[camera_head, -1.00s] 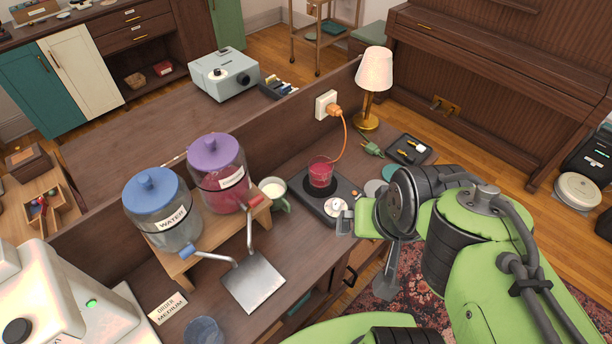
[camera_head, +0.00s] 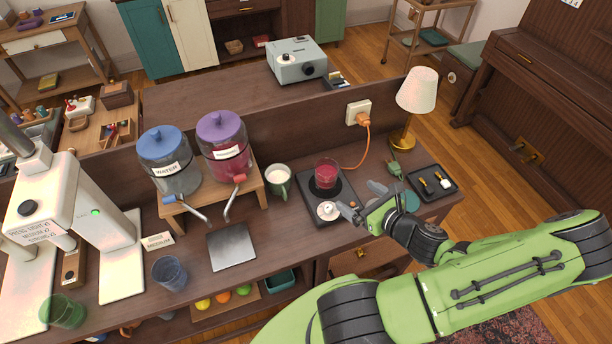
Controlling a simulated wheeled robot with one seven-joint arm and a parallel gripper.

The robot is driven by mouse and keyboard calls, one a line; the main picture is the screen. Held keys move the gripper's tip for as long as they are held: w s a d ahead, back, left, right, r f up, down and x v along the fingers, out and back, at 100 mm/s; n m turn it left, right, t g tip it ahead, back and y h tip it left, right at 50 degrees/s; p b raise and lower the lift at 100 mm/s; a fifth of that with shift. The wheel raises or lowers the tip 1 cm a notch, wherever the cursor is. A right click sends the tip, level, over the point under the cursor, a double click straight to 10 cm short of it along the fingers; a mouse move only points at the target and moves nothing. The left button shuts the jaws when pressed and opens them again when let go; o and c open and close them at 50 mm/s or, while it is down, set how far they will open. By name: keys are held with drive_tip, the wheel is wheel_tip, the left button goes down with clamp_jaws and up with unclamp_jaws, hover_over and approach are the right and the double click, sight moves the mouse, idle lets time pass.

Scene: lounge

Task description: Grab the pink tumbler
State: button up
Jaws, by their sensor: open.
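The pink tumbler (camera_head: 326,174) is a clear reddish-pink glass. It stands upright on the round dark plate of a flat dark appliance (camera_head: 312,207) near the back of the counter. My gripper (camera_head: 360,199) is just right of the tumbler and nearer the front, its fingers pointing left towards it. The fingers are apart with nothing between them. The gripper looks clear of the tumbler. The nearer fingertip is close to the white dial (camera_head: 328,211) on the appliance.
A green mug (camera_head: 279,181) stands left of the appliance, beside two dispensers (camera_head: 224,144) on a wooden stand. An orange cord (camera_head: 366,150) runs from the wall socket behind the tumbler. A lamp (camera_head: 416,92) and black tray (camera_head: 432,182) are to the right.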

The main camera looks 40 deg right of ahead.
sight(320, 166)
drive_tip(key=w+b, duration=0.1)
drive_tip(key=w+f+b, duration=0.2)
drive_tip(key=shift+w+d+m+h+b, duration=0.1)
drive_tip(key=shift+d+m+h+b, duration=0.2)
drive_tip(key=shift+d+m, duration=0.1)
drive_tip(key=b, duration=0.2)
drive_tip(key=w+b, duration=0.1)
drive_tip(key=b, duration=0.1)
drive_tip(key=shift+w+f, duration=0.15)
drive_tip(key=shift+f, duration=0.1)
drive_tip(key=shift+w+f+b, duration=0.1)
drive_tip(key=shift+w+b, duration=0.25)
drive_tip(key=shift+b, duration=0.35)
drive_tip(key=shift+w+f+b, duration=0.4)
drive_tip(key=shift+w+b, duration=0.25)
drive_tip(key=shift+b, duration=0.1)
drive_tip(key=shift+w+b, duration=0.35)
drive_tip(key=shift+b, duration=0.1)
drive_tip(key=x, duration=0.5)
drive_tip(key=r+x, duration=0.1)
drive_tip(key=x, duration=0.2)
drive_tip(key=shift+w+d+b, duration=0.1)
drive_tip(key=shift+w+b, duration=0.05)
drive_tip(key=shift+b, duration=0.25)
drive_tip(key=shift+r, duration=0.1)
drive_tip(key=shift+c, duration=0.8)
drive_tip(key=c, duration=1.2)
drive_tip(key=shift+o, duration=0.2)
